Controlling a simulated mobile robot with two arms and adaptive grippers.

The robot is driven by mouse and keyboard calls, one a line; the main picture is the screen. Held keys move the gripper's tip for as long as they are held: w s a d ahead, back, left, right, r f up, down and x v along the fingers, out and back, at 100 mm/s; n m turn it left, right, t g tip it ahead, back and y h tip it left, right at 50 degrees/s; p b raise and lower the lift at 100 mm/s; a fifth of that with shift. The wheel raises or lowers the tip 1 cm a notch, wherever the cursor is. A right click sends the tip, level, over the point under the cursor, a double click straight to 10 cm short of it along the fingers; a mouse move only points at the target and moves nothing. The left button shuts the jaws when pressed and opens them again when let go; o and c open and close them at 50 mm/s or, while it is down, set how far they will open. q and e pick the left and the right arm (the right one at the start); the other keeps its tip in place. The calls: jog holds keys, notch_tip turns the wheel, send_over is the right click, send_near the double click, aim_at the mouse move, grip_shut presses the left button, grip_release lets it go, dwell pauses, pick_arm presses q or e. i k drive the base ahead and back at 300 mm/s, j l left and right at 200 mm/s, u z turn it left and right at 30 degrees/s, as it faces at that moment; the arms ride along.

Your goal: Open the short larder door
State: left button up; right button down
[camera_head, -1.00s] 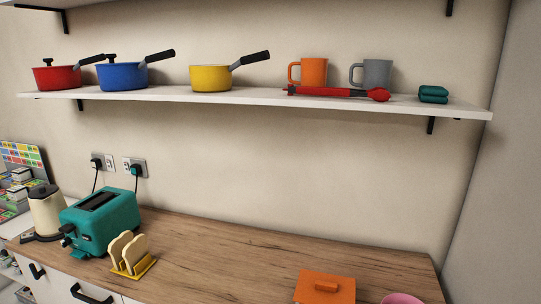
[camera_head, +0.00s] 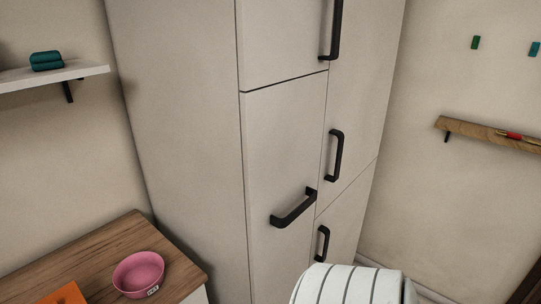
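A tall off-white cabinet (camera_head: 180,130) stands in the middle of the head view. Its front has several doors, all shut. The upper left door (camera_head: 280,45) has a black upright handle (camera_head: 337,28). The lower left door (camera_head: 280,145) has a black bar handle (camera_head: 293,210) set crosswise. The upper right door (camera_head: 368,80) has an upright handle (camera_head: 339,155). The lower right door (camera_head: 345,228) has a short upright handle (camera_head: 325,244). No label shows which is the short larder door. Neither of my grippers is in view.
A wooden worktop (camera_head: 100,250) with a pink bowl (camera_head: 138,272) and an orange item (camera_head: 65,295) is at lower left. A shelf (camera_head: 55,77) is above it. A wooden rail (camera_head: 490,133) is on the right wall.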

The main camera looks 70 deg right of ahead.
aim_at(336, 231)
jog(key=z, duration=2.7)
